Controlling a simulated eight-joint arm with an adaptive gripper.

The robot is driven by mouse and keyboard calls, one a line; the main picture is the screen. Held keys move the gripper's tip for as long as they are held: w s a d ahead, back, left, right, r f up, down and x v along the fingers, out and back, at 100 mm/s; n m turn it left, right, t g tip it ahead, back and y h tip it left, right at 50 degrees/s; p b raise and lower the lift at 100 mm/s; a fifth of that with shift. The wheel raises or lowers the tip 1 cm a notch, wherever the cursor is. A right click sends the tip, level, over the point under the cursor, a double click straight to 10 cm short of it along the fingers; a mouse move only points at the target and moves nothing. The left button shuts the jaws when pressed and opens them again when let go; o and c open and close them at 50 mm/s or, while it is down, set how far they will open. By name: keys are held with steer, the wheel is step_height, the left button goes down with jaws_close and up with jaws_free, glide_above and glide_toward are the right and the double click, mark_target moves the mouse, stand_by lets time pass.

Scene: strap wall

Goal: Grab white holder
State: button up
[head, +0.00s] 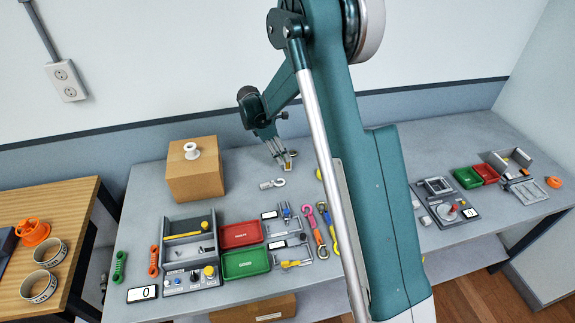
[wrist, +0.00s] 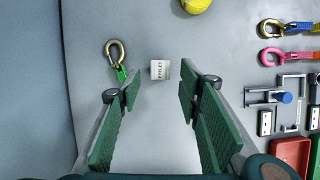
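A small white block with dark lettering (wrist: 160,70), which looks like the white holder, lies on the grey table in the wrist view. It is just beyond the gap between the fingertips of my gripper (wrist: 160,90). My gripper is open and empty, with green pads wide apart on either side. In the head view my gripper (head: 283,163) points down close over the back of the table. The block is too small there to tell clearly.
A gold carabiner with a green strap (wrist: 116,52) lies left of the block; a yellow round thing (wrist: 196,5) is above. A cardboard box (head: 195,180) carrying a white spool-like piece (head: 191,151) stands left. Trays (head: 241,235) and straps lie nearer the front.

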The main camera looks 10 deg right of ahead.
steer(key=shift+d+f, duration=0.2)
steer(key=shift+f, duration=0.25)
steer(key=shift+x, duration=2.65)
steer(key=shift+a, duration=0.15)
steer(key=c, duration=1)
